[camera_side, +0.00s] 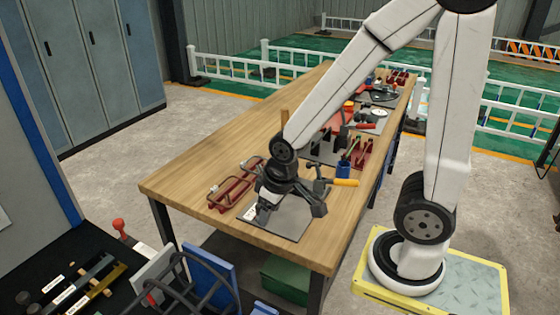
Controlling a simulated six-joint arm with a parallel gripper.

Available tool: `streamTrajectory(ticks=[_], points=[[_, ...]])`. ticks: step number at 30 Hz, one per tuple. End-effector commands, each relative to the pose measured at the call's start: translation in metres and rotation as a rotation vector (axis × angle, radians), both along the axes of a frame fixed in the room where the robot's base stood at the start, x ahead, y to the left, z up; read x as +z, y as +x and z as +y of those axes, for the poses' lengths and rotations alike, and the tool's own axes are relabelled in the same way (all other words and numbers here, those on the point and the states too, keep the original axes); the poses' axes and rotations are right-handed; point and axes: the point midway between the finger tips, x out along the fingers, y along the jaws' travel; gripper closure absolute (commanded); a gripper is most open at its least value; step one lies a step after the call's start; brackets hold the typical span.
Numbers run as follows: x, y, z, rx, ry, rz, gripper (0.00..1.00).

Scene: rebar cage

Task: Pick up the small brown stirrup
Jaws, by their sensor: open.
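Brown bent-rod stirrups lie on a red rack (233,192) near the table's left front; one brown loop (214,190) is on the left and another (251,165) is farther back. I cannot tell for sure which is the small one. My gripper (290,207) is open, low over a grey plate (285,228), just right of the rack and apart from the left loop. It points down and hides part of the plate and what may lie between its fingers. No stirrup is visibly held.
A yellow-handled tool (345,182) and a blue cup (343,170) of tools stand close to the right of my gripper. More tools and red racks (363,153) lie farther back. The wooden table's left part (215,150) is clear.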

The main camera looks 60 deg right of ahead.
Motion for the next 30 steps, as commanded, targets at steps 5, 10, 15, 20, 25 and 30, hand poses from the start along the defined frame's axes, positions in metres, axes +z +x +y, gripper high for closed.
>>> streamTrajectory(ticks=[5, 10, 15, 20, 25, 30], points=[[0.001, 0.004, -0.001, -0.016, 0.003, 0.002, 0.38], [0.003, 0.023, -0.005, -0.091, 0.017, 0.013, 0.38], [0.005, 0.059, -0.013, -0.241, 0.045, 0.035, 0.38], [0.005, 0.098, -0.026, -0.420, 0.073, 0.061, 0.38], [0.002, 0.139, -0.041, -0.614, 0.102, 0.086, 0.38], [-0.004, 0.175, -0.058, -0.808, 0.126, 0.111, 0.38]])
